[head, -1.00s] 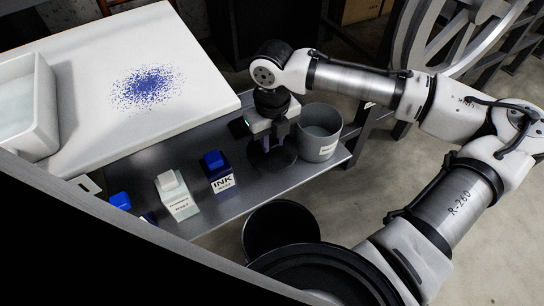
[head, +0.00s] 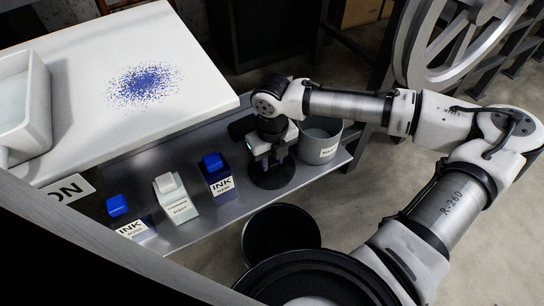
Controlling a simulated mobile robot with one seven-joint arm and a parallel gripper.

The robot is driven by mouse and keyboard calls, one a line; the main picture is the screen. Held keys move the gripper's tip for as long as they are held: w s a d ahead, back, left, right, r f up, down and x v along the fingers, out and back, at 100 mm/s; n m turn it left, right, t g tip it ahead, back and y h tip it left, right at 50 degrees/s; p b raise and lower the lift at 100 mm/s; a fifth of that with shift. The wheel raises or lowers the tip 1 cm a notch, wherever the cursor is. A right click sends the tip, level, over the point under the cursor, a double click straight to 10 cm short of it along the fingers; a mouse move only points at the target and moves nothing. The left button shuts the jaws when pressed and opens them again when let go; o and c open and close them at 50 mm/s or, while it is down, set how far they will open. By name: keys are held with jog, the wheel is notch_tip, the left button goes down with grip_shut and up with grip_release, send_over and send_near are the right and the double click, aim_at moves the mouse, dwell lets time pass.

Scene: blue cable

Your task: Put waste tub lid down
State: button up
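The waste tub lid (head: 272,181) is a dark round disc directly under my gripper, just right of the INK bottles and over the grey shelf. My gripper (head: 268,162) points down, with its fingers at the middle of the lid. It appears shut on the lid's handle, though the fingers hide most of the grip. The lid looks about level and close to the shelf surface. I cannot tell whether it touches. A grey open tub (head: 325,151) with a pale label, too small to read, stands behind the lid to the right, its rim partly hidden by my wrist.
A blue-capped INK bottle (head: 217,177), a white bottle (head: 174,196) and another INK bottle (head: 132,228) stand left of the lid. A white table (head: 100,65) with blue speckles and a white tray (head: 40,125) is behind. A black bin (head: 281,210) stands below the shelf's front edge.

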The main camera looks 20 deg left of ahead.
jog(key=o, duration=0.3)
jog(key=shift+r, duration=0.1)
notch_tip(320, 180, up, 12)
jog(key=p, duration=0.2)
dwell(0.7)
